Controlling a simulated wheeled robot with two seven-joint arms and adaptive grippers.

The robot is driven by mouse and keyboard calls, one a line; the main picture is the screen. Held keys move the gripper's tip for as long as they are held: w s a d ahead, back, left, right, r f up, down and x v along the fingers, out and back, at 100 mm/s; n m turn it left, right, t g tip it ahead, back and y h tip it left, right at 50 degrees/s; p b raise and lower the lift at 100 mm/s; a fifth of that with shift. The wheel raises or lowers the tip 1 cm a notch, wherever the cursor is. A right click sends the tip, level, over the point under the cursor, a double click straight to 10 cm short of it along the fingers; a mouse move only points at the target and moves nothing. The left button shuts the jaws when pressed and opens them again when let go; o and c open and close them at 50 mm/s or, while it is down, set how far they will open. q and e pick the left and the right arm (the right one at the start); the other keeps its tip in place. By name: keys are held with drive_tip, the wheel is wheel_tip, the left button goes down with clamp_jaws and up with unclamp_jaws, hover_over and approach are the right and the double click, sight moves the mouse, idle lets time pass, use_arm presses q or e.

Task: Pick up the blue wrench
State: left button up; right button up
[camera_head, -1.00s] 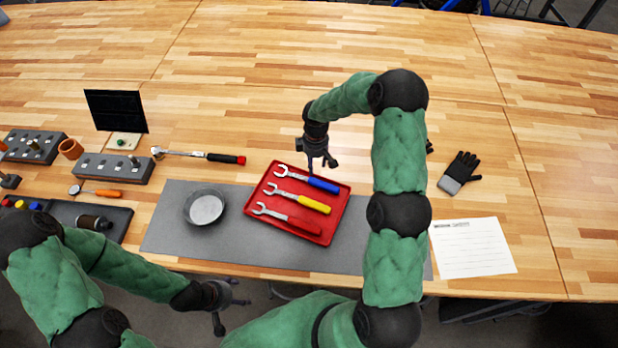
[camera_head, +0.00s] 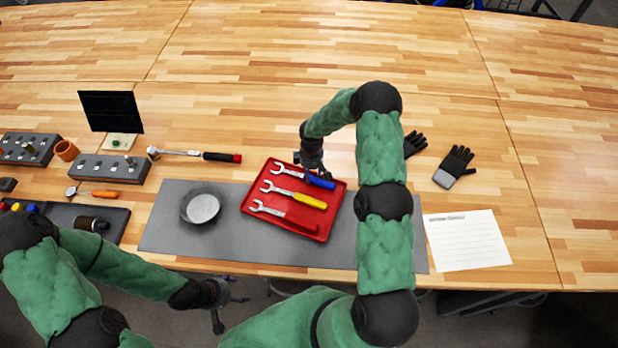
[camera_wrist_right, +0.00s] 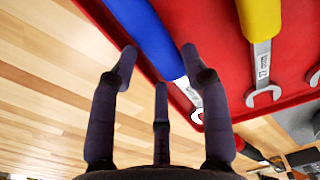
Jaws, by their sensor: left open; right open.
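The blue wrench (camera_head: 291,172) lies in the red tray (camera_head: 338,219), along its far edge, with its blue handle toward the right. The yellow wrench (camera_head: 306,198) and the red wrench (camera_head: 270,209) lie below it in the same tray. My right gripper (camera_head: 313,176) is open over the blue handle. In the right wrist view, the open fingers of my right gripper (camera_wrist_right: 158,70) point at the blue wrench's handle (camera_wrist_right: 147,38), near its metal neck, with the handle not clasped. My left gripper (camera_head: 228,303) is open and empty in front of the table's near edge.
The tray rests on a grey mat (camera_head: 160,232) beside a round metal dish (camera_head: 201,207). Black gloves (camera_head: 454,165) and a paper sheet (camera_head: 467,240) lie to the right.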

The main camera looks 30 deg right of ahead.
drive_tip(key=shift+f, duration=0.85)
clamp_jaws()
drive_tip(key=shift+r, duration=0.15)
